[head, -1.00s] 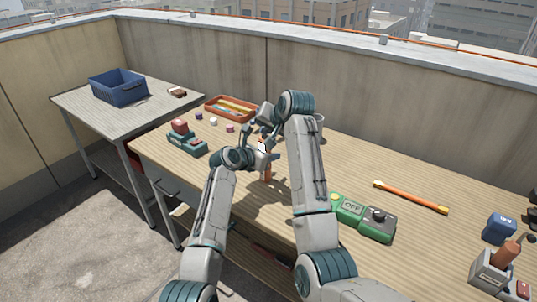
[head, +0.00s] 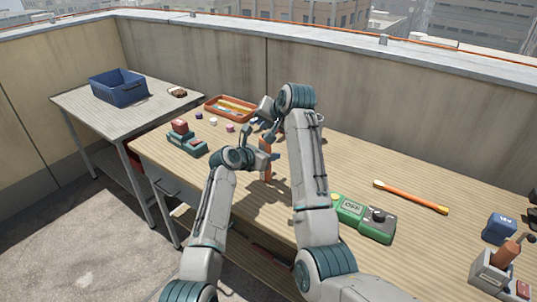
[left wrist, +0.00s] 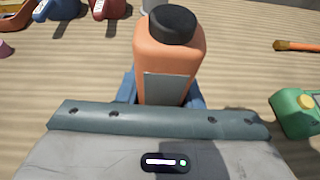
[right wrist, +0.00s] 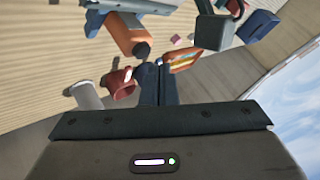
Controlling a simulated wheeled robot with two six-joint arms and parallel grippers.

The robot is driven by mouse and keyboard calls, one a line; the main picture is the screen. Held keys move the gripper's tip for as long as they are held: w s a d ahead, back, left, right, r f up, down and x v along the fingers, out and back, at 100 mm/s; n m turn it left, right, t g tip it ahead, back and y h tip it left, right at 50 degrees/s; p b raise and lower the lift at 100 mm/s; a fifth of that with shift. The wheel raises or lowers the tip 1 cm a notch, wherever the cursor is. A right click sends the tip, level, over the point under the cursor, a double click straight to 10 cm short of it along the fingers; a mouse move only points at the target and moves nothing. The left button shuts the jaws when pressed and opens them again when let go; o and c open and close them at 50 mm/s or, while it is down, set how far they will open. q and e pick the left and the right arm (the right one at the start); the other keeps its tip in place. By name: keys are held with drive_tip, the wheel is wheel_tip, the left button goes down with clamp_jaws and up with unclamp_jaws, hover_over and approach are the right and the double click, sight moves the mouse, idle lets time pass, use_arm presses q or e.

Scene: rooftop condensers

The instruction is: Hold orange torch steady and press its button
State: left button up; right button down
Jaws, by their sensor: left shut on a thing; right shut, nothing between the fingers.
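The orange torch (head: 265,166) stands upright over the workbench, held in my left gripper (head: 268,157). In the left wrist view the torch (left wrist: 168,65) has a black round cap and a grey panel on the side facing me. The blue fingers clasp its body from both sides. Its base is hidden there, and I cannot tell whether it touches the bench. My right gripper (right wrist: 158,72) is shut and empty. In the right wrist view the torch (right wrist: 127,36) lies up and left of the fingertips, apart from them. I cannot make out the torch's button.
A green box with a small display (head: 350,209) and an orange rod (head: 410,197) lie to the right. A red-orange tray (head: 230,106), small blocks and a teal-and-red item (head: 186,140) lie to the left. A blue crate (head: 118,88) stands on the side table.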

use_arm(q)
drive_tip(key=o, duration=1.7)
drive_tip(key=shift+c, duration=0.2)
use_arm(e)
wheel_tip(320, 180, up, 5)
drive_tip(key=shift+r, duration=0.15)
drive_tip(key=shift+r, duration=0.15)
use_arm(q)
drive_tip(key=p+v, duration=0.9)
drive_tip(key=p, duration=0.3)
drive_tip(key=shift+p, duration=0.3)
use_arm(e)
wheel_tip(320, 180, up, 12)
drive_tip(key=shift+r, duration=0.15)
